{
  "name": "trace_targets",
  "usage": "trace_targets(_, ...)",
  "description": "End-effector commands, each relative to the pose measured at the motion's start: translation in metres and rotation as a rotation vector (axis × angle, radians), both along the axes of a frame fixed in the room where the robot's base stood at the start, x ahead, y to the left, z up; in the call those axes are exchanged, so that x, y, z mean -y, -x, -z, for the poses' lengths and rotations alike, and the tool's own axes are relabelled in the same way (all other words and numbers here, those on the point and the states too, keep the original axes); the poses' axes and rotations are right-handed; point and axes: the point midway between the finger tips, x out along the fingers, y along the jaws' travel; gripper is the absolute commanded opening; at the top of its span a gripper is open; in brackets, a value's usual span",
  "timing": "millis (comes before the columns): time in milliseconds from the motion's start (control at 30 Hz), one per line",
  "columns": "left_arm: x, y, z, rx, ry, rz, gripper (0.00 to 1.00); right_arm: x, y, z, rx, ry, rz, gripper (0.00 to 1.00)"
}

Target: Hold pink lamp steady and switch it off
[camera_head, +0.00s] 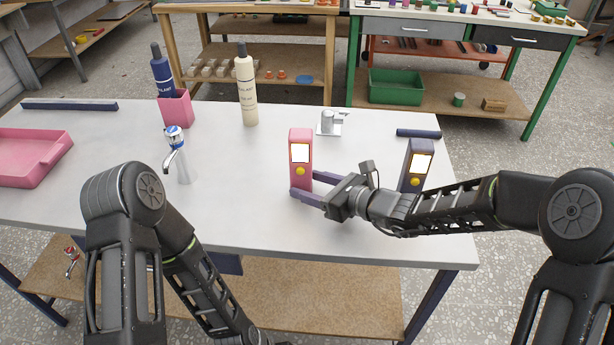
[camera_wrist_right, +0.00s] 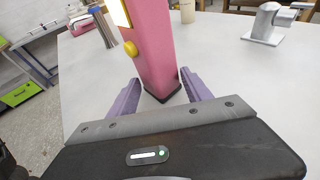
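The pink lamp (camera_head: 301,172) stands upright on the white table, with a bright white panel on its upper front and a yellow button (camera_head: 300,171) below it. My right gripper (camera_head: 302,190) is low at the lamp's base, with purple fingers. In the right wrist view the lamp (camera_wrist_right: 160,50) rises between the two fingers (camera_wrist_right: 160,92); they are open, with a small gap on each side. The yellow button (camera_wrist_right: 130,48) also shows there. My left arm hangs at the lower left; its gripper is out of view.
A dark purple lamp (camera_head: 416,168) with a lit panel stands behind my right forearm. A metal tap (camera_head: 331,123) is behind the pink lamp. A cream bottle (camera_head: 246,90), a blue-handled tap (camera_head: 177,155) and a pink tray (camera_head: 30,160) stand left. The table's front middle is clear.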

Motion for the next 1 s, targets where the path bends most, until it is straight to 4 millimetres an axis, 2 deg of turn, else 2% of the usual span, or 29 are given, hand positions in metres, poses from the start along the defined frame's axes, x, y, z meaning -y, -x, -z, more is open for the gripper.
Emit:
trace_targets(67, 0.0, 0.0, 0.0, 0.0, 0.0, 0.0, 0.0, -0.0002, 0.0001, -0.0002, 0.0, 0.0, 0.0, 0.49)
trace_targets(500, 0.0, 0.0, 0.0, 0.0, 0.0, 0.0, 0.0, 0.0, 0.0001, -0.0001, 0.0, 0.0, 0.0, 0.14)
trace_targets(1000, 0.0, 0.0, 0.0, 0.0, 0.0, 0.0, 0.0, 0.0002, 0.0002, 0.0001, 0.0, 0.0, 0.0, 0.14)
